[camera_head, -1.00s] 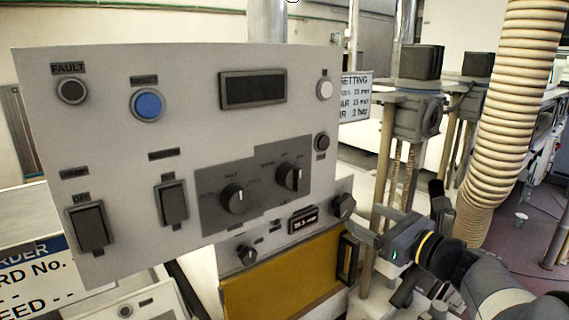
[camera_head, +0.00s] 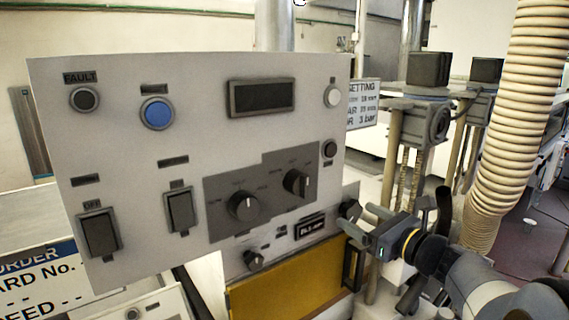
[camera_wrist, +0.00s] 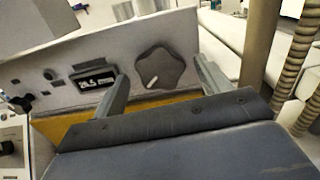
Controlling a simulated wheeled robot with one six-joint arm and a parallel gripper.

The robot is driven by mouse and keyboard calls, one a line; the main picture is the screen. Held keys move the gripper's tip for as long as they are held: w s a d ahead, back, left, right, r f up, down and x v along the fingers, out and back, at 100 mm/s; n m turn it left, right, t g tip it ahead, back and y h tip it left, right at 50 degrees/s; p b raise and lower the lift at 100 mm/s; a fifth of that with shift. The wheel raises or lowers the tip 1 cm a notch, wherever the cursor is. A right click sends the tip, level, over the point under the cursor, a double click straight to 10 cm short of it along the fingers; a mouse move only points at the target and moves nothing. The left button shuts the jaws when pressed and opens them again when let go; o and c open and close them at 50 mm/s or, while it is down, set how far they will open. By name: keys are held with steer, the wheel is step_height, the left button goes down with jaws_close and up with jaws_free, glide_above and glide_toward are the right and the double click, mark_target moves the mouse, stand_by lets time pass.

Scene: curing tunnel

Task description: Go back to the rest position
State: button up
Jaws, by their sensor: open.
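My gripper (camera_head: 362,224) is at the right of the lower control box (camera_head: 236,266) in the head view, its fingers pointing left toward the box. In the wrist view my gripper (camera_wrist: 160,92) is open, with a finger at each side and nothing held. A dark lobed knob (camera_wrist: 160,68) with a white mark shows between and beyond the fingertips. In the head view this knob (camera_head: 348,211) is partly hidden by a finger. I cannot tell whether the fingers touch it.
A large grey panel (camera_head: 130,190) with a blue button (camera_head: 157,113), switches and dials stands above. A yellow panel (camera_head: 290,285) with a dark handle lies below. Posts and a ribbed hose (camera_head: 505,130) stand at the right, close to my arm.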

steer(key=b+v, duration=0.1)
steer(key=v, duration=0.9)
steer(key=shift+n, duration=0.3)
steer(key=x, duration=1.1)
steer(key=shift+f, duration=0.25)
steer(key=shift+s+n+b, duration=0.1)
steer(key=shift+n+b, duration=0.7)
steer(key=shift+n, duration=0.2)
steer(key=shift+n+b, duration=0.9)
steer(key=shift+n, duration=0.2)
steer(key=n+b, duration=0.3)
steer(key=n, duration=0.2)
steer(key=n+b, duration=0.2)
steer(key=n, duration=0.4)
steer(key=shift+r, duration=0.15)
steer(key=n, duration=0.5)
steer(key=shift+b, duration=0.35)
